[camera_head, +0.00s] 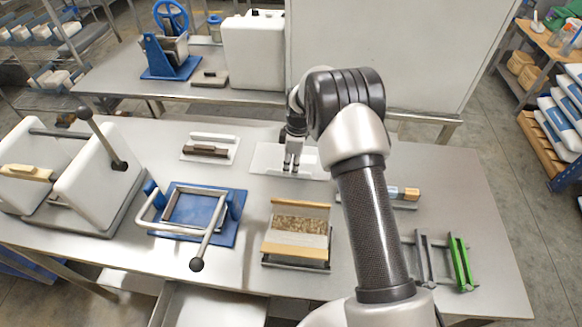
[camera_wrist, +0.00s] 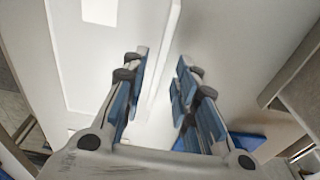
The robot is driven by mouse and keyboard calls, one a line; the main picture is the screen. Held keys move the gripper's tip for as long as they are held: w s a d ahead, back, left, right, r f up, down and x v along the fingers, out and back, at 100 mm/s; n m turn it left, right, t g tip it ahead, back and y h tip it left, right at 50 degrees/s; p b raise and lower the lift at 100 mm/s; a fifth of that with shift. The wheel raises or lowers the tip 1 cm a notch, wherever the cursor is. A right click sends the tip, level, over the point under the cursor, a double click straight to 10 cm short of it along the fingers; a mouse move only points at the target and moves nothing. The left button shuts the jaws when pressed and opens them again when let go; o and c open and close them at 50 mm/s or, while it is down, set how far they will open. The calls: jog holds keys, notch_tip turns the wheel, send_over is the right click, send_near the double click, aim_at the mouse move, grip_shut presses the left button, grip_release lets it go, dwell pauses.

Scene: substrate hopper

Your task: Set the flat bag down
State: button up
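A flat white piece (camera_head: 266,158) lies on the steel table below my gripper (camera_head: 292,166); I cannot tell whether it is the flat bag or a tray under it. In the wrist view a pale flat panel (camera_wrist: 75,70) with a raised white strip (camera_wrist: 165,55) along its edge shows beneath the fingers. My gripper (camera_wrist: 160,85) points down with its blue-padded fingers apart. The strip runs through the gap, and clear space shows beside it. No bag is seen pinched between the pads. My arm hides part of the table to the right.
A blue frame press (camera_head: 195,210) with a lever stands at the front left, and a tray of brown grain (camera_head: 298,225) at the front middle. A small white tray with a brown block (camera_head: 205,151) is to the left. A green-barred rack (camera_head: 459,262) stands at right.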

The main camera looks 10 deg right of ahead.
jog(key=s+d+r+m+t+p, duration=0.1)
jog(key=s+r, duration=0.1)
jog(key=r, duration=0.8)
jog(key=s+r+m, duration=0.2)
jog(key=s+r, duration=0.1)
jog(key=r, duration=0.7)
jog(key=s+r+m+t, duration=0.1)
jog(key=s+r+m, duration=0.2)
jog(key=s+r, duration=0.65)
jog(key=s+d+r+m+t+h, duration=0.1)
jog(key=s+m, duration=0.7)
jog(key=s, duration=1.5)
notch_tip(320, 180, up, 2)
jog(key=shift+s+t, duration=0.4)
jog(key=shift+t, duration=0.3)
